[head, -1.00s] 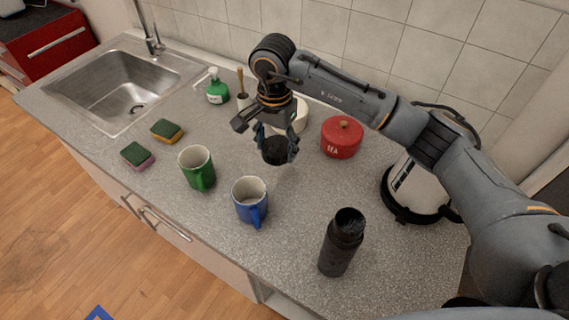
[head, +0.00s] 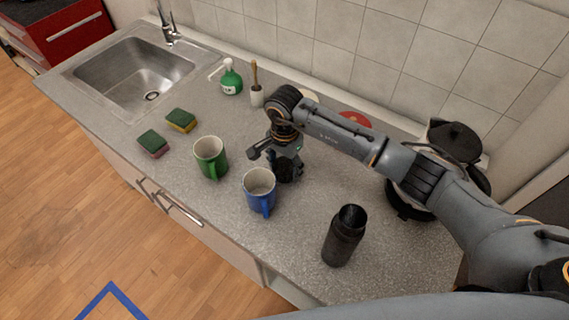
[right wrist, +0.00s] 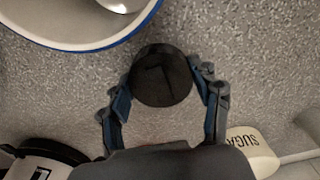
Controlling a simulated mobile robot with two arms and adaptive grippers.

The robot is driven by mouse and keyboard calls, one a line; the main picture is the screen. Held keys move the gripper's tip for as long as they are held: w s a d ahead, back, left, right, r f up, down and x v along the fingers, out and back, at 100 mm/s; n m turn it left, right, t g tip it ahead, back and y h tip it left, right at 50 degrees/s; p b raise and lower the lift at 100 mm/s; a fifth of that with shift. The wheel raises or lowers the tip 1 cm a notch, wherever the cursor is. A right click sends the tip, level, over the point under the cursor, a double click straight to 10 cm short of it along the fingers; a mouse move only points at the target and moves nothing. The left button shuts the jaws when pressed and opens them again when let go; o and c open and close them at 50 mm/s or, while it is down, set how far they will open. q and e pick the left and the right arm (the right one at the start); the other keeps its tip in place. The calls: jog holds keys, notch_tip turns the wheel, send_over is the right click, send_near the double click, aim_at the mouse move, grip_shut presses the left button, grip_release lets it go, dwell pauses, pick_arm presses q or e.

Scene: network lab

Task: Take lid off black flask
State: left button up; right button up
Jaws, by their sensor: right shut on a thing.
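The black flask (head: 343,236) stands upright and uncapped on the counter, its dark mouth open, right of the blue mug. My right gripper (head: 288,167) is low over the counter behind the blue mug, well away from the flask. It is shut on the round black lid (right wrist: 161,75), which sits between the two blue-padded fingers in the right wrist view. In the head view the gripper mostly hides the lid. I cannot tell whether the lid touches the counter. My left gripper is out of view.
The blue mug (head: 259,191) stands close to the right gripper, with the green mug (head: 210,157) farther left. Two sponges, a green soap bottle (head: 231,78) and the sink (head: 135,75) lie left. The red tin (head: 356,117), sugar jar (right wrist: 253,150) and kettle are partly hidden.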

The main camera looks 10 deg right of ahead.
jog(key=shift+f, duration=0.2)
jog(key=o, duration=1.3)
jog(key=shift+r, duration=0.1)
